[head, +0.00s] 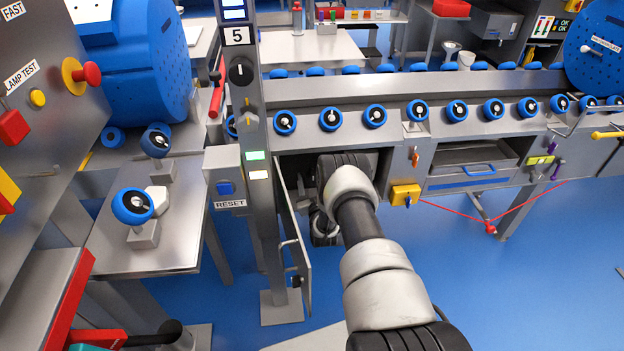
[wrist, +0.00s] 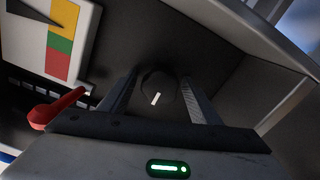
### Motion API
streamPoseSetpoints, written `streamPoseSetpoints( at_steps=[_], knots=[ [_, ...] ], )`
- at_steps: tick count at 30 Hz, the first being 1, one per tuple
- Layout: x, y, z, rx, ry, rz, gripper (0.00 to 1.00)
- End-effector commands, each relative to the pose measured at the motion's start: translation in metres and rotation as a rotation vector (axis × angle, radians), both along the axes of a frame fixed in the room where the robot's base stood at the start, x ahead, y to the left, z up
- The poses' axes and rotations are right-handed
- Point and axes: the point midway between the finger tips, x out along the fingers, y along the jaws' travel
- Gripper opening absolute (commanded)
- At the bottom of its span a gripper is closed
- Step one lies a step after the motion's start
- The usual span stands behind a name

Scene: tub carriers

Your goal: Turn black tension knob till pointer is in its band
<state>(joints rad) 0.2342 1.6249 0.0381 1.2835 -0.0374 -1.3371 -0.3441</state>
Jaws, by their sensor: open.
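The black tension knob (wrist: 158,82), with a white mark on its face, shows in the wrist view between the fingers of my gripper (wrist: 159,88). The fingers stand apart on either side of it; whether they touch it I cannot tell. A white gauge plate (wrist: 82,42) at upper left has a coloured strip with yellow, red and green parts. Its black pointer (wrist: 28,12) ends near the strip's upper part, above the green band (wrist: 60,44). In the head view my arm reaches into the open bay under the rail, and my gripper and the knob are hidden there.
A red lever (wrist: 55,108) sticks out left of my gripper. An open door (head: 294,240) hangs left of my arm. A yellow lock box (head: 405,194) with a red cord is to the right. The bay's side wall (wrist: 250,85) is close on the right.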

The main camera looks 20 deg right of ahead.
Motion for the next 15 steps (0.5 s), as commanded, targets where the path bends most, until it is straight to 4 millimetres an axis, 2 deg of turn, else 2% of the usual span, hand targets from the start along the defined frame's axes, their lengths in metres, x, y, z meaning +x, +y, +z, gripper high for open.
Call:
streamPoseSetpoints(
  at_steps=[9,15],
  knots=[
    [0.0026,-0.0006,0.0003,0.000,0.000,0.000,0.57],
    [0.0025,-0.0006,0.0003,0.000,0.000,0.000,0.24]
  ],
)
